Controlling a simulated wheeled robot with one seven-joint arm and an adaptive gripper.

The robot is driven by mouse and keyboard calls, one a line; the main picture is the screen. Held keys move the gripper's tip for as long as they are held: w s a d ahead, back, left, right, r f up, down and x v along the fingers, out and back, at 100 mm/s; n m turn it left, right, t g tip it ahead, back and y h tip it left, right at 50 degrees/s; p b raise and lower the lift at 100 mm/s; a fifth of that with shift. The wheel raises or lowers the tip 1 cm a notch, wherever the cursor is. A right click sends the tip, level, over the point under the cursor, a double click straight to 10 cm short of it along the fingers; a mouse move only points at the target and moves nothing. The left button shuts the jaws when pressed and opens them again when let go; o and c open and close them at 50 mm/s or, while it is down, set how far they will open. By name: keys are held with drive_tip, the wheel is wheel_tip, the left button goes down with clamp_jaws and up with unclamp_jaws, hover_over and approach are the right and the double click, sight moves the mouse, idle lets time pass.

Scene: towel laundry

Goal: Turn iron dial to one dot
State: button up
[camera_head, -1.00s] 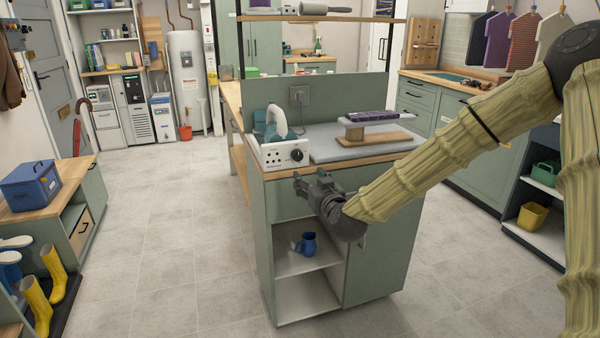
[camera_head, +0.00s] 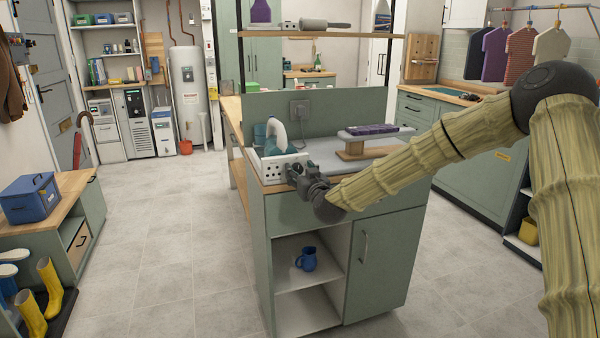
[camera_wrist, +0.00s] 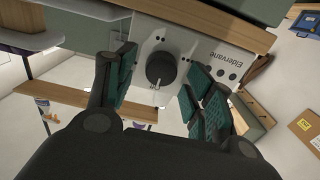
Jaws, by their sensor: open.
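The white iron station (camera_head: 267,168) stands at the left front corner of the counter, with a teal and white iron (camera_head: 276,137) on it. In the wrist view its front panel (camera_wrist: 205,50) shows the name "Eldervane" and dark dots. The round black dial (camera_wrist: 160,66) is on this panel, with a pale mark at its lower edge; which dot setting it points to is too small to tell. My gripper (camera_wrist: 163,80) is open, its teal-padded fingers on either side of the dial with gaps. In the head view my gripper (camera_head: 298,178) hides the dial.
An ironing board (camera_head: 375,131) with a folded purple cloth (camera_head: 374,128) stands on the counter right of the station. A blue jug (camera_head: 306,259) sits on the open shelf below. The floor left of the counter is clear.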

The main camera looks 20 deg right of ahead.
drive_tip(key=shift+w, duration=0.25)
drive_tip(key=c, duration=1)
drive_tip(key=shift+m, duration=0.3)
